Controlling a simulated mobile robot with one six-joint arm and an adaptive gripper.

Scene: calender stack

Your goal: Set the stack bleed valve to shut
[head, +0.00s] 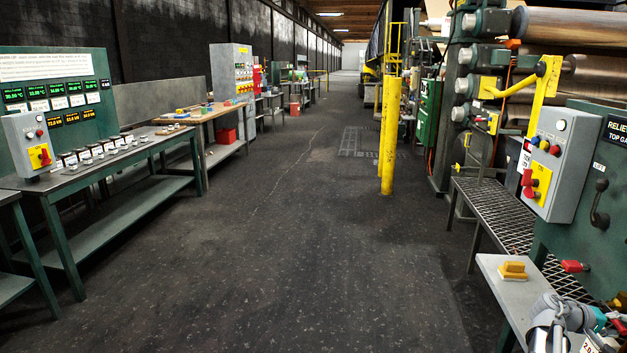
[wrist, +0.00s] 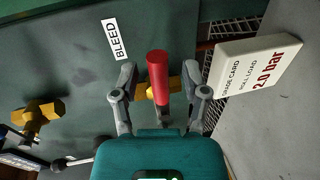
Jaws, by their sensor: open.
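The bleed valve's red lever (wrist: 158,68) shows in the wrist view, beside a white BLEED label (wrist: 116,39) on a green panel. Its red grip points to the top of the picture. A yellow valve part (wrist: 174,90) shows behind it, partly hidden by the lever and fingers. My gripper (wrist: 159,80) is open, with one finger on each side of the lever. I cannot tell whether either finger touches it. In the head view my arm is at the lower right corner, where the valve is small and mostly hidden.
A grade card (wrist: 255,65) reading 2.0 bar stands close to the right finger. Another yellow fitting (wrist: 38,115) is on the panel at left. In the head view, a grey switch box (head: 562,160) and a red handle (head: 575,266) are nearby. The aisle floor (head: 270,230) is clear.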

